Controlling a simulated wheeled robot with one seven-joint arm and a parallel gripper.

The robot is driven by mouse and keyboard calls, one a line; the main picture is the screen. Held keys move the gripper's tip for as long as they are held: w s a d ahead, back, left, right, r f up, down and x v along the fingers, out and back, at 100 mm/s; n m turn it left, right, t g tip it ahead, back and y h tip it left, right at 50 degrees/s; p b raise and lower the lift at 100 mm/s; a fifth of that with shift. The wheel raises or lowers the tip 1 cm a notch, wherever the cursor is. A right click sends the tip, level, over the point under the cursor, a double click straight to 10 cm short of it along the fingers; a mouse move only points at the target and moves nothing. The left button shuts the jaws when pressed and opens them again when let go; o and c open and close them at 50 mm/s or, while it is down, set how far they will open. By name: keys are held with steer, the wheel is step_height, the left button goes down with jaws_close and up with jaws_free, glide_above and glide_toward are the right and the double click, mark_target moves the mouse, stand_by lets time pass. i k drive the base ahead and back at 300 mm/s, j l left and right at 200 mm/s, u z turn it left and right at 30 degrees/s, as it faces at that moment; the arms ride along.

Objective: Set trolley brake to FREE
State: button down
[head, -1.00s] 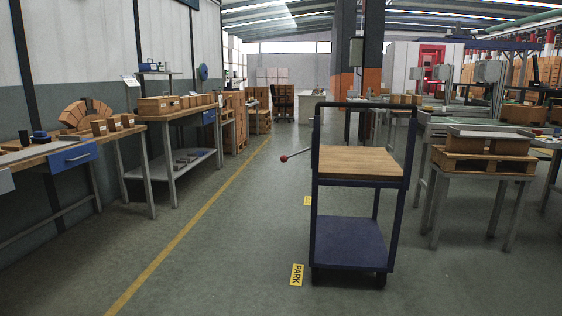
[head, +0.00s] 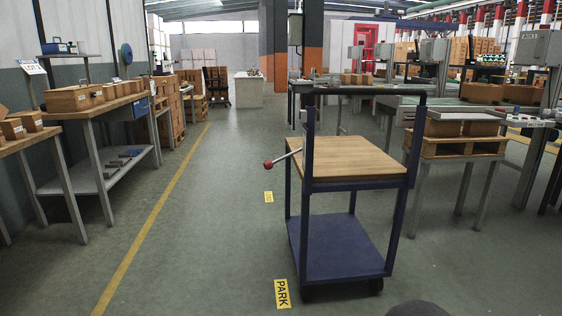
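The trolley (head: 348,184) stands right of centre in the head view. It has a dark blue frame, a wooden top and a blue lower shelf (head: 335,245). Its brake lever, a thin rod with a red knob (head: 268,164), sticks out to the left at about top height. A yellow label reading PARK (head: 282,294) lies on the floor near the trolley's front left wheel. A second, smaller yellow label (head: 268,197) lies farther back, below the knob; its text is too small to read. My gripper is not in view.
A yellow floor line (head: 160,210) runs along the left. The floor between line and trolley is clear.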

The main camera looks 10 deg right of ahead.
mark_target(268, 164)
steer(key=i+j+z, duration=0.25)
steer(key=i+j, duration=0.15)
steer(key=j, duration=0.25)
steer(key=i+j+z, duration=0.25)
steer(key=i+j, duration=0.15)
steer(key=j, duration=0.3)
steer(key=i+j+z, duration=0.1)
steer(key=j, duration=0.25)
steer(key=i, duration=0.05)
